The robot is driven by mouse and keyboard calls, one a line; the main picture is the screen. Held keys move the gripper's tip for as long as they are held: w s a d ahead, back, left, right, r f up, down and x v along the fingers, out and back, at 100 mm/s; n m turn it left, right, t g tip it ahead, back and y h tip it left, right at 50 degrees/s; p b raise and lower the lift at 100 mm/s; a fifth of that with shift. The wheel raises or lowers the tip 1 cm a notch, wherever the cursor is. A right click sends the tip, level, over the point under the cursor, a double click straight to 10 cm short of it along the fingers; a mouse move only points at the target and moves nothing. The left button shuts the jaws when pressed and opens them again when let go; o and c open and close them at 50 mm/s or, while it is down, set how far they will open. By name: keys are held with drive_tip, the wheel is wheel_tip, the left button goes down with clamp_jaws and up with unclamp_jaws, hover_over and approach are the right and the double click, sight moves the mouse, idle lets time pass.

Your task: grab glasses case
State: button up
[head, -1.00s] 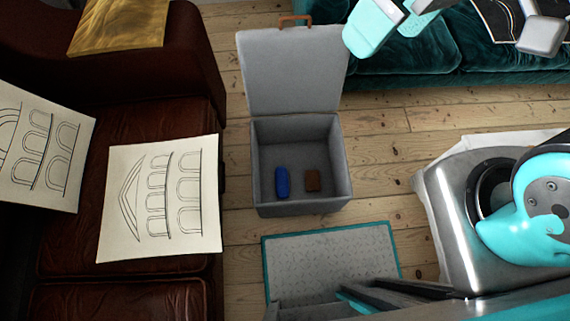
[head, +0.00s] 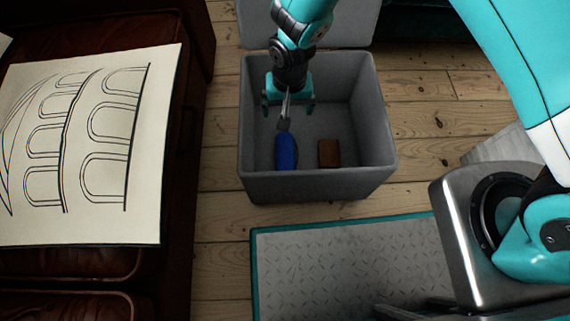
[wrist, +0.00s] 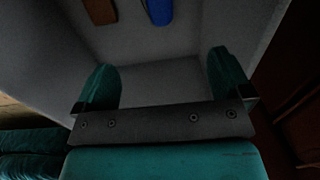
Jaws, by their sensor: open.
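A blue oblong object (head: 286,153), which looks like the glasses case, lies on the floor of an open grey box (head: 318,187). My gripper (head: 288,104) reaches down into the back left part of the box, behind the blue object in the head view. Its two teal fingers are apart with nothing seen held between them. In the wrist view, the blue object (wrist: 159,11) is at the top edge, partly cut off, beyond the open gripper (wrist: 164,85).
A small brown block-like object (head: 329,153) lies right of the blue one, apart from it. The box walls surround both, and its lid (head: 365,25) stands open behind. A brown leather sofa with a drawing (head: 90,140) is at left. Floorboards show on the right.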

sight(286, 151)
drive_tip(key=f+b, duration=0.3)
drive_tip(key=f, duration=0.3)
drive_tip(key=f+b, duration=0.3)
drive_tip(key=f, duration=0.4)
drive_tip(key=f+b, duration=0.3)
drive_tip(key=f, duration=0.3)
drive_tip(key=shift+s+f, duration=0.25)
drive_tip(key=shift+f, duration=0.05)
drive_tip(key=f+b, duration=0.4)
drive_tip(key=f, duration=0.1)
drive_tip(key=shift+w+a+f+b, duration=0.15)
drive_tip(key=shift+a+f+b, duration=0.1)
drive_tip(key=shift+b, duration=0.15)
drive_tip(key=shift+r, duration=0.2)
drive_tip(key=c, duration=1)
drive_tip(key=shift+r, duration=0.1)
drive_tip(key=shift+c, duration=0.2)
